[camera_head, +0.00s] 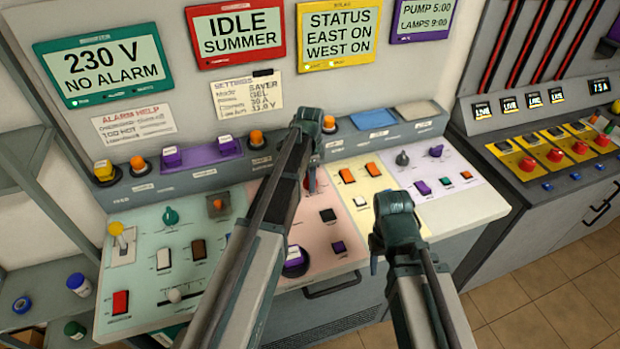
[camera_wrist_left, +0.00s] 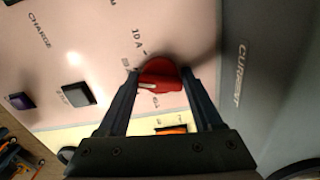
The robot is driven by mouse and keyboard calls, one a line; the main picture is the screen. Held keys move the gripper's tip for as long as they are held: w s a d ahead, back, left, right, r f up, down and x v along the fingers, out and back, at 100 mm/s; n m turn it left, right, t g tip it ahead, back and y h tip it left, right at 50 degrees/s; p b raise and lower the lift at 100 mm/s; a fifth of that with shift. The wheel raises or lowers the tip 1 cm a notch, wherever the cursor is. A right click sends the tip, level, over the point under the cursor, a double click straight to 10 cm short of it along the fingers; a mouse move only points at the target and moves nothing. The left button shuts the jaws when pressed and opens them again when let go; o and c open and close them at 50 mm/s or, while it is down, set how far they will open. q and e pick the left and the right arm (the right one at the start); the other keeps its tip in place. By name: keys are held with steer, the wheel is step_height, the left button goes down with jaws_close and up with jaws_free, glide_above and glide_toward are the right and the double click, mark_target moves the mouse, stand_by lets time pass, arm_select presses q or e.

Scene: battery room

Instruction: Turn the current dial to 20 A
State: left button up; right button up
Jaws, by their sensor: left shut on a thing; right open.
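The current dial is a red knob (camera_wrist_left: 160,75) on the pink panel (camera_head: 335,232), beside the printed word CURRENT in the left wrist view. My left gripper (camera_wrist_left: 160,92) is shut on it, one finger on each side. A pale pointer mark shows on the knob's left part. A 10 A label stands near the knob; the other scale marks are partly hidden or too blurred to read. In the head view my left gripper (camera_head: 311,165) covers most of the dial. My right gripper (camera_head: 393,212) is open and apart, over the yellow and pale panels' front edge.
A settings card (camera_head: 248,95) on the back wall seems to read 30 A, in small print. A black button (camera_wrist_left: 78,94) and a purple button (camera_wrist_left: 20,101) sit near the dial. Orange switches (camera_head: 347,176) are on the yellow panel. Another console (camera_head: 550,150) stands at the right.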

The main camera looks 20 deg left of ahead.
arm_select(q)
steer(key=shift+m, duration=0.4)
steer(key=o, duration=1.2)
steer(key=shift+r, duration=0.1)
step_height(320, 180, up, 14)
steer(key=p, duration=1.4)
steer(key=shift+f, duration=0.25)
